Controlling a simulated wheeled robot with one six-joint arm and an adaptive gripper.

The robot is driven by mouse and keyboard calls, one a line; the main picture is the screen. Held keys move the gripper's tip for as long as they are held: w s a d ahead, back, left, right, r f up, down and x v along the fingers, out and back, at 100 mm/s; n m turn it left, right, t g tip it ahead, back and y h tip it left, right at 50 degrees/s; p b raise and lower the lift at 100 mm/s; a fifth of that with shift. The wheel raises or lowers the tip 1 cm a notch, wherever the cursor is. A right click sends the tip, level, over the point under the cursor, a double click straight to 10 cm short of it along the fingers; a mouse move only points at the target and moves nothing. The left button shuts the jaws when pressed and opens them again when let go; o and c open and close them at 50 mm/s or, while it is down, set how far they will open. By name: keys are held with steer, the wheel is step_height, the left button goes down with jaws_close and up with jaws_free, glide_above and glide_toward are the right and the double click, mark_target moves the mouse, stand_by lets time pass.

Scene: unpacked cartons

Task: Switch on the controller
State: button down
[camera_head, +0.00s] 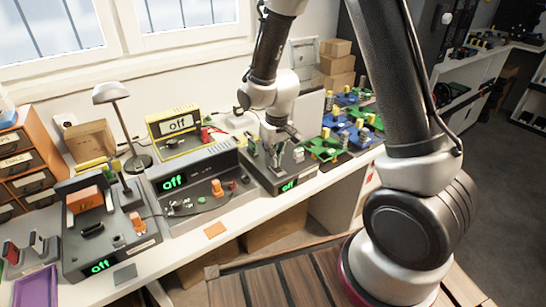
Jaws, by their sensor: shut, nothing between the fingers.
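Several devices with green "off" displays stand along the white bench; I cannot tell which one is the controller. A dark grey box (263,179) with an "off" display on its front is under my gripper (275,160). My gripper is shut and points down at the top of this box, with nothing seen in it. Whether the fingertips touch the box or a lever on it is too small to tell. A wide grey console (205,192) with knobs and an "off" screen is to its left. A grey unit (120,228) with orange parts also reads "off".
A desk lamp (113,97) and orange drawers (25,165) stand at the left. Green and blue circuit boards (345,125) cover the bench to the right. Cardboard boxes (337,62) are stacked behind.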

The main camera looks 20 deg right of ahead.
steer(key=shift+f, duration=0.3)
steer(key=shift+r, duration=0.1)
steer(key=shift+w+r, duration=0.1)
steer(key=shift+r, duration=0.6)
steer(key=shift+r, duration=0.1)
step_height(320, 180, up, 14)
steer(key=w, duration=0.1)
steer(key=shift+w+a, duration=0.3)
